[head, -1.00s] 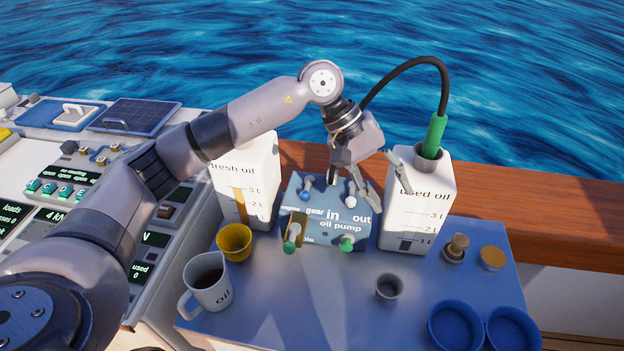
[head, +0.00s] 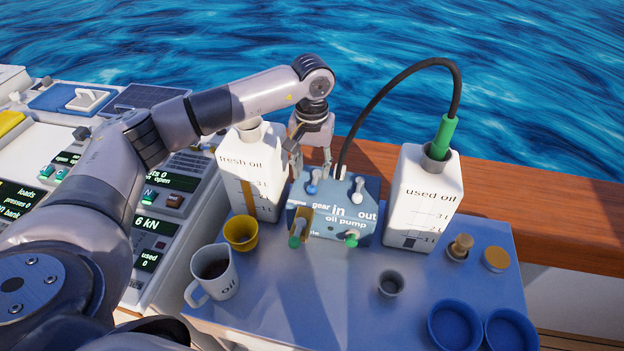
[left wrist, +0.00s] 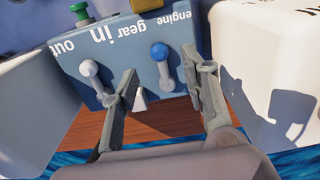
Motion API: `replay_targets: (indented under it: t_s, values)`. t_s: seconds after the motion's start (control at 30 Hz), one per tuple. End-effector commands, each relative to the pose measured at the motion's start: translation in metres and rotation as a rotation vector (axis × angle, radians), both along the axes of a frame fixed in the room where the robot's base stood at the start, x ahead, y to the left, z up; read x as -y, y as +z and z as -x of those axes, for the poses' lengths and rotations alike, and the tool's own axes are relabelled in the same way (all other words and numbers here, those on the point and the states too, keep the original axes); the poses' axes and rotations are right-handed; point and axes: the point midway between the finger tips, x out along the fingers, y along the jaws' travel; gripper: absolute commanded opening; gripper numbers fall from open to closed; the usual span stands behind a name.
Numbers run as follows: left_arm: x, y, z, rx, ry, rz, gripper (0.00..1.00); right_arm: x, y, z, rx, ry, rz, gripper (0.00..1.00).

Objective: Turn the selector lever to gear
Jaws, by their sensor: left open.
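The selector lever (head: 313,185) has a blue knob and stands on top of the blue oil pump box (head: 338,227), near the words engine and gear. In the left wrist view the lever (left wrist: 160,53) appears upside down, its knob near the gap between the two words. My left gripper (head: 312,165) is open over the back of the box. In the left wrist view its fingers (left wrist: 160,75) are spread on either side of the blue-knobbed lever, apart from it. My right gripper is not in view.
A second lever with a white knob (head: 357,195) stands close by on the right. The fresh oil can (head: 252,185) is left of the pump, the used oil can (head: 420,205) with its hose on the right. A yellow cup (head: 241,233) and oil mug (head: 213,277) stand in front.

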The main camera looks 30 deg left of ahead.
Motion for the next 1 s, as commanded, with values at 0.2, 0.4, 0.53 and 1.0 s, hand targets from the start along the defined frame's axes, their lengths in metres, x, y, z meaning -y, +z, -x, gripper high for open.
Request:
replay_targets:
  t_s: [0.2, 0.4, 0.53, 1.0]
  values:
    - [0.001, -0.039, 0.001, -0.003, 0.001, 0.001, 0.41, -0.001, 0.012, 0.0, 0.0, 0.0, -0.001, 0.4]
    - [0.0, -0.058, 0.0, -0.001, 0.0, 0.0, 0.41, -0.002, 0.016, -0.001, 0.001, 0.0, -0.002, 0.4]
    - [0.0, -0.062, 0.0, 0.0, -0.001, 0.001, 0.41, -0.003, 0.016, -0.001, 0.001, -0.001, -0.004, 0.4]
    - [0.001, -0.061, 0.0, 0.0, 0.0, 0.001, 0.23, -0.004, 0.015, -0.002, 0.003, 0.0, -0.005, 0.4]
